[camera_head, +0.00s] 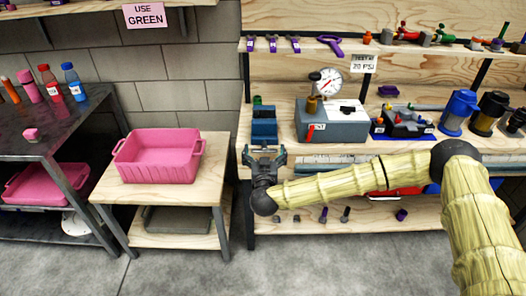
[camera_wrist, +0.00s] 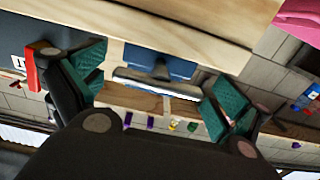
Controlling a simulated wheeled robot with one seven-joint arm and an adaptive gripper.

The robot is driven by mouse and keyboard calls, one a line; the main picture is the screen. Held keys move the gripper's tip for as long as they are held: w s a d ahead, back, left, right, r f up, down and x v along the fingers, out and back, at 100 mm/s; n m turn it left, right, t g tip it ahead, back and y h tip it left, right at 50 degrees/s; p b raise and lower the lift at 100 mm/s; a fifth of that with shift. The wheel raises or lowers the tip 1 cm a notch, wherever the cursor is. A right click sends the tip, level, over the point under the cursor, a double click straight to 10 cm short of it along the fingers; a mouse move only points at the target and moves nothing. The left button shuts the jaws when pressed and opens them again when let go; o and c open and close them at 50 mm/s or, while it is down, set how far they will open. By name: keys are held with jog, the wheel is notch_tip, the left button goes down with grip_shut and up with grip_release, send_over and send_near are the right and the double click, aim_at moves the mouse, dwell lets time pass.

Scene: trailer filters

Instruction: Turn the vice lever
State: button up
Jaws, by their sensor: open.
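The blue vice (camera_head: 264,128) stands at the left front of the wooden workbench. It also shows in the wrist view (camera_wrist: 158,62), where a pale metal bar (camera_wrist: 165,86), apparently its lever, lies crosswise between the fingers. My gripper (camera_head: 264,154) is just in front of the vice at the bench edge and hides its lower front. In the wrist view my gripper (camera_wrist: 155,85) is open, with green finger pads on either side of the bar. I cannot tell whether a pad touches it.
A grey box with a gauge (camera_head: 333,125) stands right of the vice, with a blue-based device (camera_head: 402,123) beyond. A pink bin (camera_head: 158,155) sits on a low table to the left. Small parts lie on the lower shelf (camera_head: 375,218). The floor in front (camera_head: 180,280) is clear.

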grip_shut()
dwell(0.4)
dwell(0.4)
